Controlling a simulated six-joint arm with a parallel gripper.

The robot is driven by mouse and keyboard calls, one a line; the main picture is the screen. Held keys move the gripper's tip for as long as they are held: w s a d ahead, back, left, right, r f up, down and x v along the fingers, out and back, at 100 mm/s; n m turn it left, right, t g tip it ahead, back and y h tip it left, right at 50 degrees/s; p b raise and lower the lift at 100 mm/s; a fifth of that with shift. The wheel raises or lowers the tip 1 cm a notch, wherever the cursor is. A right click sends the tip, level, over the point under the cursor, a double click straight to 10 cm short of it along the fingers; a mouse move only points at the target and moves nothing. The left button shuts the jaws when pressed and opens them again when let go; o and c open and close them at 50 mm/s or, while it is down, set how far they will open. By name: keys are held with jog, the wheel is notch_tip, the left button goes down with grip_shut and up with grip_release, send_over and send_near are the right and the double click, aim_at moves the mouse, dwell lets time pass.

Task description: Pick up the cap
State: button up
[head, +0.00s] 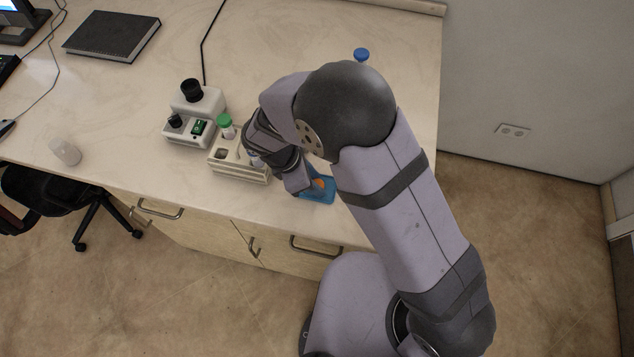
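I cannot tell for sure which thing is the cap. A round blue cap-like top (361,55) shows just past my arm, and what is below it is hidden by the arm. A green cap (225,120) sits on a small vial in the beige rack (232,172). A blue holder (325,196) with a small orange spot lies near the table's front edge. My gripper (298,182) points down beside the rack and the blue holder, partly hidden by my wrist. Whether it is open, shut or holding something cannot be made out.
A white instrument (183,133) with a black knob stands left of the rack. A translucent cup (66,152) lies at the left. A dark book (112,36) and a monitor (20,20) are at the back left. The middle left of the table is clear.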

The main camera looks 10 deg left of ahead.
jog(key=c, duration=0.5)
jog(key=shift+r, duration=0.1)
notch_tip(320, 180, up, 10)
jog(key=shift+f+b, duration=0.1)
jog(key=shift+b, duration=1.15)
jog(key=w+a+r+n+y+p, duration=0.2)
jog(key=w+n, duration=0.5)
jog(key=w+a+r+n+y+p, duration=0.2)
jog(key=w+r+n+y+p, duration=0.1)
jog(key=w+n, duration=0.4)
jog(key=w+a+r+n+y+p, duration=0.2)
jog(key=w+r+n, duration=0.1)
jog(key=w+n, duration=0.3)
jog(key=shift+w+a+r+n, duration=0.1)
jog(key=shift+w+a+n, duration=0.1)
jog(key=shift+n, duration=0.4)
jog(key=shift+w+a+r+n, duration=0.1)
jog(key=shift+w+a+n, duration=0.1)
jog(key=shift+n, duration=0.4)
